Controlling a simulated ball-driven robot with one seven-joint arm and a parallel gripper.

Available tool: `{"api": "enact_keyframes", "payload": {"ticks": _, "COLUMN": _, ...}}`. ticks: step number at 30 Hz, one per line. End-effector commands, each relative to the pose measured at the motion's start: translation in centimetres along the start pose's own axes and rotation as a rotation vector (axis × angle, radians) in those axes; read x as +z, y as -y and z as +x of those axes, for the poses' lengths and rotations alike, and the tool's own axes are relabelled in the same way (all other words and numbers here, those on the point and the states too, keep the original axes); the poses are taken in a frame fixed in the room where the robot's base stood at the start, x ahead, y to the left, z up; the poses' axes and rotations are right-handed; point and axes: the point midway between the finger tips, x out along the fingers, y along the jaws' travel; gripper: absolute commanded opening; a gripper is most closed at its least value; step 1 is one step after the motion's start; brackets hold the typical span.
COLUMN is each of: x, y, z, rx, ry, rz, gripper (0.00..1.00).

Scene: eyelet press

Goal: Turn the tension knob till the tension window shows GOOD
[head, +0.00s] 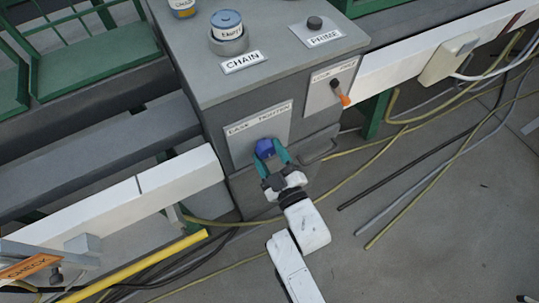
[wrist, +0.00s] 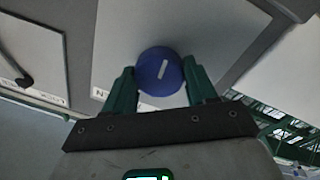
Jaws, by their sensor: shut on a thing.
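A blue knob (head: 265,148) sits on a light plate on the front of the grey cabinet. My gripper (head: 272,158) has its green fingers on either side of the knob and is shut on it. In the wrist view the round knob (wrist: 160,72) shows a white pointer line, tilted a little right of vertical, between the two fingers. The label above the knob (head: 258,117) is too small to read surely. I cannot make out a tension window or the word GOOD in either view.
An orange-tipped lever (head: 345,99) is on a plate to the right of the knob. Cables (head: 375,145) lie on the floor at right.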

Motion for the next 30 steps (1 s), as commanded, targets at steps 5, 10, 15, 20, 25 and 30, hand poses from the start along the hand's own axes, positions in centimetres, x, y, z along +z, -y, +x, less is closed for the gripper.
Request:
{"api": "enact_keyframes", "payload": {"ticks": 5, "x": 0.09, "y": -0.01, "z": -0.05, "rx": 0.0, "ry": 0.0, "rz": -0.019, "gripper": 0.26}}
{"api": "enact_keyframes", "payload": {"ticks": 10, "x": 0.06, "y": -0.02, "z": -0.05, "rx": 0.0, "ry": 0.0, "rz": -0.02, "gripper": 0.26}}
{"api": "enact_keyframes", "payload": {"ticks": 15, "x": 0.07, "y": -0.02, "z": -0.05, "rx": 0.0, "ry": 0.0, "rz": -0.019, "gripper": 0.57}}
{"api": "enact_keyframes", "payload": {"ticks": 20, "x": 0.05, "y": -0.02, "z": -0.04, "rx": 0.0, "ry": 0.0, "rz": -0.019, "gripper": 0.73}}
{"api": "enact_keyframes", "payload": {"ticks": 25, "x": 0.02, "y": -0.01, "z": -0.02, "rx": 0.0, "ry": -0.001, "rz": -0.018, "gripper": 0.81}}
{"api": "enact_keyframes", "payload": {"ticks": 30, "x": 0.0, "y": 0.01, "z": -0.08, "rx": 0.0, "ry": -0.001, "rz": -0.018, "gripper": 0.81}}
